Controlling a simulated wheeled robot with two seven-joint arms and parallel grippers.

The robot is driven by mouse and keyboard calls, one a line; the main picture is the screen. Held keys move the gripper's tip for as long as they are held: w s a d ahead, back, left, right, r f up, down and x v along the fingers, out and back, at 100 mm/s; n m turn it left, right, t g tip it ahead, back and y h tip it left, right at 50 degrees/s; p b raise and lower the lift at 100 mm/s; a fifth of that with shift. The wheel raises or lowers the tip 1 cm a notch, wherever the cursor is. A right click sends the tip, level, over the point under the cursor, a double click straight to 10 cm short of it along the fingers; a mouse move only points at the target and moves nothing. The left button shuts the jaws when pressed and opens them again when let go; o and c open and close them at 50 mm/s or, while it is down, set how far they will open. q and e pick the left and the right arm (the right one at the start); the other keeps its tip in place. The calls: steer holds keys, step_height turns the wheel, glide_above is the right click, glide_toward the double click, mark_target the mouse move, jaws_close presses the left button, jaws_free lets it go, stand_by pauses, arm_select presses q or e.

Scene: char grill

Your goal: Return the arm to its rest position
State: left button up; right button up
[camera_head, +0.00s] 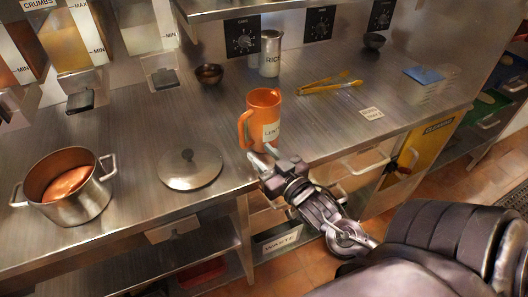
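My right arm comes in from the lower right. Its gripper (262,157) is at the front edge of the steel counter (335,133), just in front of the orange pitcher (263,104). Its two fingers look spread apart, with nothing seen between them. The pitcher stands upright on the counter, with its handle to the left and a white label on its front. I cannot tell whether the fingertips touch the pitcher's base. My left gripper is not in view.
A metal lid (190,167) lies left of the gripper, and a pot (72,188) stands further left. Yellow tongs (330,84), a rice shaker (270,54) and a small bowl (209,75) are behind. A waste drawer (281,240) is below the counter. Floor shows at lower centre.

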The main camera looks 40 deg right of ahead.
steer(key=shift+f, duration=0.1)
steer(key=s+a+f+g, duration=0.3)
steer(key=a+f+g, duration=0.3)
steer(key=f+g, duration=0.15)
steer(key=s+a+f+n+g+y, duration=0.1)
steer(key=s+a+f+n+g, duration=0.15)
steer(key=s+a+g, duration=0.6)
step_height(320, 180, down, 28)
steer(key=s+d, duration=0.2)
steer(key=s+d+f, duration=0.2)
steer(key=s+f, duration=0.8)
steer(key=s+d+f+g, duration=0.1)
steer(key=s+d+f, duration=0.1)
steer(key=s+f, duration=0.7)
steer(key=shift+s+f, duration=0.4)
steer(key=shift+s, duration=0.45)
